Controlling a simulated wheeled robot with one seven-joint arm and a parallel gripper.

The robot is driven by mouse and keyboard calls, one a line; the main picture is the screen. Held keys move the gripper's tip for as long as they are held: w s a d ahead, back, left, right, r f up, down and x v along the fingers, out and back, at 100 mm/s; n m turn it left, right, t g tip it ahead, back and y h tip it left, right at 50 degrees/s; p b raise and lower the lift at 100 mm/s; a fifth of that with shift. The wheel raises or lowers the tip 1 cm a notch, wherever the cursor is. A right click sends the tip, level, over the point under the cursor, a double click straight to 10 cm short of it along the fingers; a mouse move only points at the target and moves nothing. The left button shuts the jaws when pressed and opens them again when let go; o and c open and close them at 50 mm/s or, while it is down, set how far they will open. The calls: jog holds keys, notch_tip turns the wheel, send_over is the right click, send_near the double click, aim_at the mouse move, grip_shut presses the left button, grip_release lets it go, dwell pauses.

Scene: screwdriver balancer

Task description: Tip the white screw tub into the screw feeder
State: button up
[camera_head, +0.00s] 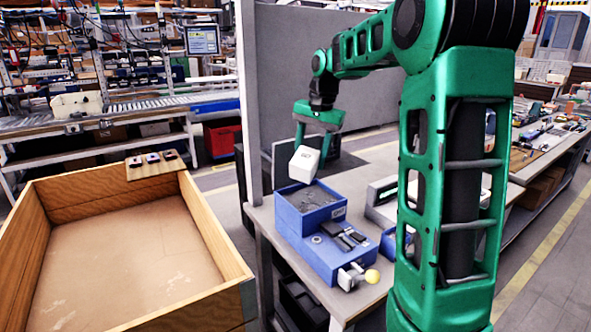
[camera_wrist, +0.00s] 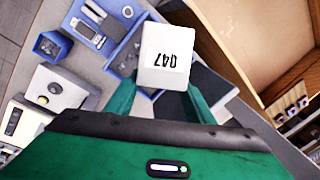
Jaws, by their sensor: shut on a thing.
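The white screw tub (camera_head: 304,164) hangs in my gripper (camera_head: 313,140), tilted, just above the back of the blue screw feeder (camera_head: 337,258). My green fingers are shut on the tub. In the wrist view the tub (camera_wrist: 167,62) shows a face with dark, upside-down digits, held between my fingers (camera_wrist: 160,102). The feeder's open top bin (camera_head: 312,213) holds grey bits that look like screws. The tub's opening is hidden in both views, so I cannot tell how full it is. The feeder also shows in the wrist view (camera_wrist: 121,54), partly behind the tub.
A grey partition (camera_head: 290,95) stands behind the table. A grey-white device (camera_head: 381,203) and a small blue bin (camera_wrist: 52,45) stand beside the feeder. A large wooden crate (camera_head: 215,235) stands left.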

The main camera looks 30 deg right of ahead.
jog(key=t+h, duration=0.2)
jog(key=h, duration=0.1)
jog(key=shift+a+r, duration=0.15)
jog(key=shift+r, duration=0.15)
jog(key=t+h, duration=0.1)
jog(key=h, duration=0.1)
jog(key=shift+r+n+t+h, duration=0.2)
jog(key=shift+n+t+h, duration=0.2)
jog(key=t+h, duration=0.1)
jog(key=h, duration=0.1)
jog(key=r+t+h, duration=0.1)
jog(key=t+h, duration=0.1)
jog(key=shift+n+h, duration=0.3)
jog(key=shift+d+r+t, duration=0.1)
jog(key=shift+d+t, duration=0.1)
jog(key=shift+t, duration=0.1)
jog(key=shift+h, duration=0.3)
